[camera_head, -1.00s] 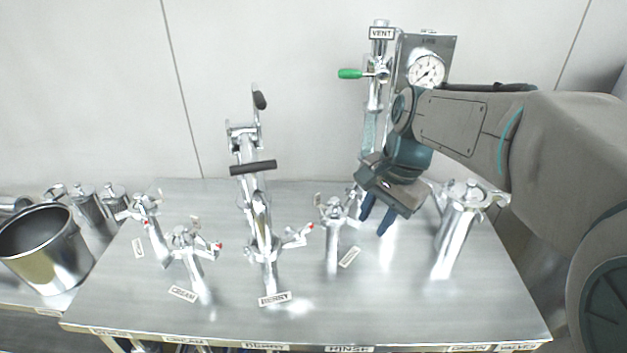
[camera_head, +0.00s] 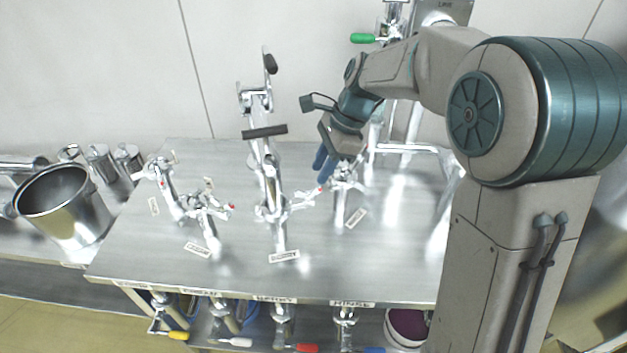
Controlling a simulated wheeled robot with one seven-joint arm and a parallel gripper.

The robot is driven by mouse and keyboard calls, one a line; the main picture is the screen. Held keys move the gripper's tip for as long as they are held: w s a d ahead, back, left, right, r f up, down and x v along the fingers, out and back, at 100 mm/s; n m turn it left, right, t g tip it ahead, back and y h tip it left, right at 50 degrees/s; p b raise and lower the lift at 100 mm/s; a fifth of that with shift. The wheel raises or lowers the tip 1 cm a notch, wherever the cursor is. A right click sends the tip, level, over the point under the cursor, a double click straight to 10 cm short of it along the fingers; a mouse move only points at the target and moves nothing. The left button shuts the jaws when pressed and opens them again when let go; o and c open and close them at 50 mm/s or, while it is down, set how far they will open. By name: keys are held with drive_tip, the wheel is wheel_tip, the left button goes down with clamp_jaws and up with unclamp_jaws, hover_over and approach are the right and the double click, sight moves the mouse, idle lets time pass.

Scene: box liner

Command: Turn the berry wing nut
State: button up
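The berry label (camera_head: 284,257) lies on the table at the foot of a tall chrome pipe fitting (camera_head: 268,180). I see no clear contact with the nut.
The rinse fitting (camera_head: 343,195) stands close to the right, behind my fingers. Cream's clamp (camera_head: 208,212) is to the left. A steel pot (camera_head: 62,205) stands far left. Coloured valve handles, such as a red one (camera_head: 305,348), hang below the table's front edge.

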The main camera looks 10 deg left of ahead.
sight(312, 187)
drive_tip(key=x, duration=0.5)
clamp_jaws()
